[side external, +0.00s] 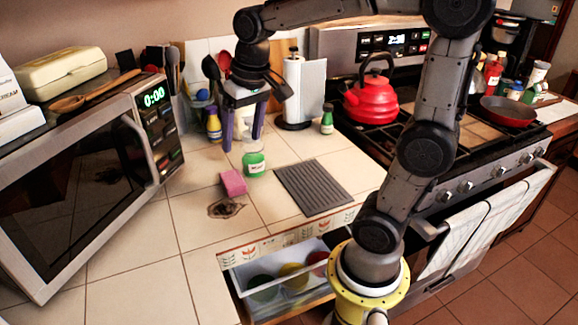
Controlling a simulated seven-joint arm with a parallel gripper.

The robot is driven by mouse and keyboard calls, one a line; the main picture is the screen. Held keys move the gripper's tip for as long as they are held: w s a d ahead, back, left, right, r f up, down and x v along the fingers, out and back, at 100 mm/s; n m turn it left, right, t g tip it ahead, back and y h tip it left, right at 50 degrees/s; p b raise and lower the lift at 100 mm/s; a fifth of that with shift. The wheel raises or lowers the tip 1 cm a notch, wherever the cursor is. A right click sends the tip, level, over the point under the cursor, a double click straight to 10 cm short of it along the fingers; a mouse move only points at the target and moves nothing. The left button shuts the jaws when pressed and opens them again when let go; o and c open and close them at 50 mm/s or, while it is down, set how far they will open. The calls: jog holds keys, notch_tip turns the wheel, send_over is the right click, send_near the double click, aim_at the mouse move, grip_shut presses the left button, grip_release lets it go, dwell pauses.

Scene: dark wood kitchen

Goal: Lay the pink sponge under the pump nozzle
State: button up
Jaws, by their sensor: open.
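The pink sponge (233,183) lies on the tiled counter, just left of and in front of a small green-and-white bottle (254,163). This bottle may be the pump dispenser, but its nozzle cannot be made out clearly. I cannot tell whether a finger touches the bottle.
A dark stain (226,208) marks the counter in front of the sponge. A grey ribbed mat (313,187) lies to the right. The microwave (80,185) stands left, and a paper towel roll (303,90) behind. An open drawer (285,285) holds several bowls below the counter edge.

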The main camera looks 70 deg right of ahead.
jog(key=s+a+n+t, duration=0.1)
jog(key=s+a+n, duration=0.1)
jog(key=s, duration=0.4)
jog(key=shift+s+a+r+t, duration=0.25)
jog(key=shift+a+t, duration=0.05)
jog(key=shift+a, duration=0.45)
jog(key=shift+o, duration=0.6)
jog(key=s+a+f+n+t, duration=0.1)
jog(key=s+a+f+n, duration=0.1)
jog(key=s, duration=0.4)
jog(key=shift+s+a+f+n+t, duration=0.15)
jog(key=shift+s+n+t, duration=0.15)
jog(key=shift+n, duration=0.1)
jog(key=shift+o, duration=1)
jog(key=shift+s+f, duration=0.1)
jog(key=shift+f, duration=0.05)
